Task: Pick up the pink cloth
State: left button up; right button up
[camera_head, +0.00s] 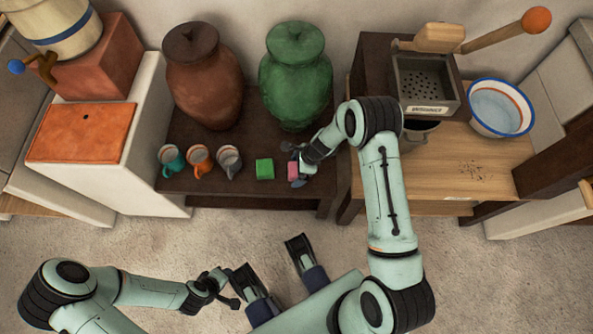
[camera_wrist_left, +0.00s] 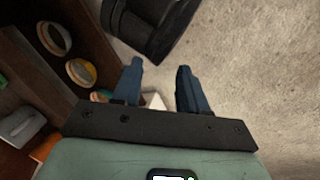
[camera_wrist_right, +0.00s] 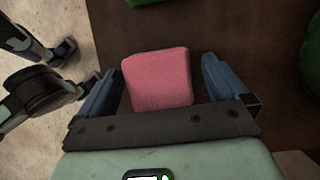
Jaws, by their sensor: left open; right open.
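The pink cloth (camera_head: 293,170) is a small folded square on the dark brown low table (camera_head: 240,185), near its front right. My right gripper (camera_head: 297,168) is at the cloth. In the right wrist view the cloth (camera_wrist_right: 158,80) lies between the two open blue fingers of my right gripper (camera_wrist_right: 160,88), with a gap on the right side; whether the left finger touches it I cannot tell. My left gripper (camera_wrist_left: 158,85) is open and empty, over the floor in front of the table.
A green folded cloth (camera_head: 264,169) lies just left of the pink one. Teal (camera_head: 171,160), orange (camera_head: 200,159) and grey (camera_head: 228,161) cups stand further left. A brown jar (camera_head: 204,80) and a green jar (camera_head: 296,80) stand behind. The carpet (camera_head: 150,235) in front is open.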

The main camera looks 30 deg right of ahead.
jog(key=c, duration=1)
jog(key=shift+o, duration=0.2)
